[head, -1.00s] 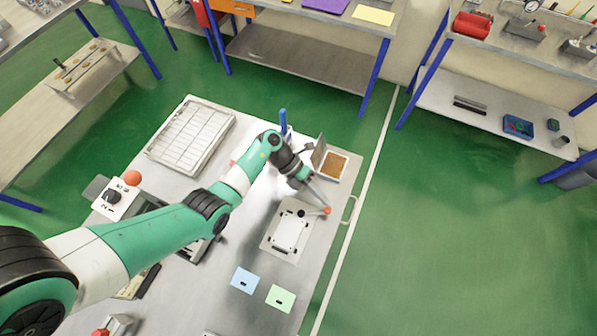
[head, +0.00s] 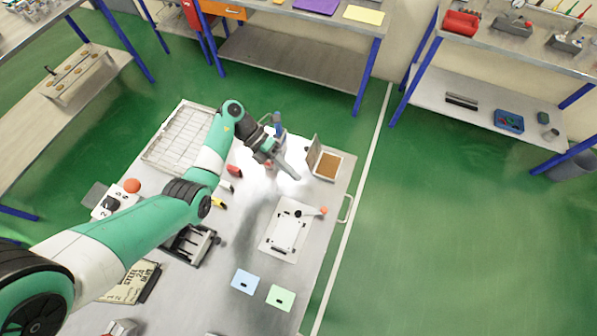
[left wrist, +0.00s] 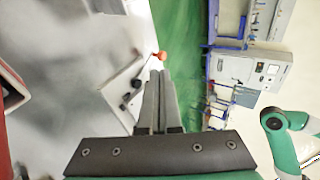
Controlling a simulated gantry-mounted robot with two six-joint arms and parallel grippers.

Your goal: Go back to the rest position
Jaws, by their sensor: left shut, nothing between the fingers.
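My left gripper (head: 291,174) is in the air over the back part of the steel table (head: 232,262). Its fingers are shut with nothing between them, and they also show in the left wrist view (left wrist: 158,90). A white toggle-clamp fixture plate (head: 287,232) with a red-tipped lever (head: 322,210) lies in front of the gripper, apart from it. The red tip also shows in the left wrist view (left wrist: 162,56). My right gripper is in neither view.
A white divided tray (head: 180,140) sits at the table's back left. An open box with a brown inside (head: 327,166) stands near the right edge. Blue (head: 245,281) and green (head: 281,297) cards lie at the front. A black holder (head: 190,245) and an orange ball (head: 132,185) are at left.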

